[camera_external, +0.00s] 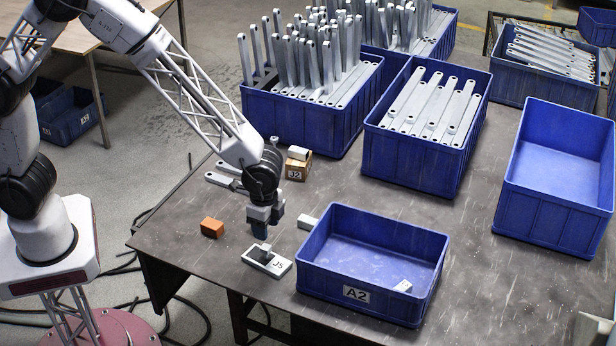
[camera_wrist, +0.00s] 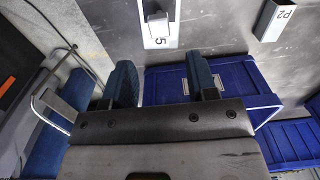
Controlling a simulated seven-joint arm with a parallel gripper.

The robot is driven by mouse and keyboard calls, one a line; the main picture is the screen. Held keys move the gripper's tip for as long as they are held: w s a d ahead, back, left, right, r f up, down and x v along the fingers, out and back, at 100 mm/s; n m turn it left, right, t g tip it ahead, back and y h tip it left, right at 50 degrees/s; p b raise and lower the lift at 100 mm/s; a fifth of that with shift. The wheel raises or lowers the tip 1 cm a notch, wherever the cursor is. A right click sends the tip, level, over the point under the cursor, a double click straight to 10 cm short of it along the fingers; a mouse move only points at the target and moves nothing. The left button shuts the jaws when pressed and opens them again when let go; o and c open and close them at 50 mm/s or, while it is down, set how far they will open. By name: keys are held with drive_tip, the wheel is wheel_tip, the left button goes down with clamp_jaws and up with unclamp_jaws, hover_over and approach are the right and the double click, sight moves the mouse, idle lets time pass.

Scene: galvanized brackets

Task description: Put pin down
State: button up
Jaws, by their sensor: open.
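A small grey pin (camera_external: 265,249) rests on the white block labelled J5 (camera_external: 280,265), near the front edge of the table. In the wrist view the pin (camera_wrist: 158,24) sits over the block's dark part, and the block (camera_wrist: 161,42) carries a "5" mark. I cannot tell whether the pin is seated in a hole. My gripper (camera_external: 261,231) is just above the block, pointing down. In the wrist view my gripper (camera_wrist: 160,66) has its two fingers apart with nothing between them, and the pin lies beyond the fingertips.
The blue bin A2 (camera_external: 356,294), holding a small white piece (camera_external: 403,286), stands close to the right. An orange block (camera_external: 212,227) lies left, and a small white block (camera_external: 307,222) behind. A box labelled 32 (camera_external: 297,171) and bins of grey brackets (camera_external: 424,150) are farther back.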

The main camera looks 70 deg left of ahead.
drive_tip(key=shift+r, duration=1.2)
drive_tip(key=s+a+r+n+t, duration=0.1)
drive_tip(key=s+a+r+n, duration=0.1)
drive_tip(key=s+a+r, duration=0.6)
drive_tip(key=s+a+r+n, duration=0.2)
drive_tip(key=s+a+r, duration=0.3)
drive_tip(key=a+r, duration=0.6)
drive_tip(key=s+a+r+n, duration=0.2)
drive_tip(key=s+a+r, duration=0.2)
drive_tip(key=s, duration=0.6)
drive_tip(key=s+a+r+n+t, duration=0.1)
drive_tip(key=s+a+r, duration=0.3)
drive_tip(key=s, duration=0.6)
drive_tip(key=shift+s+a+n+t, duration=0.3)
drive_tip(key=shift+a+n, duration=0.5)
drive_tip(key=shift+n, duration=0.1)
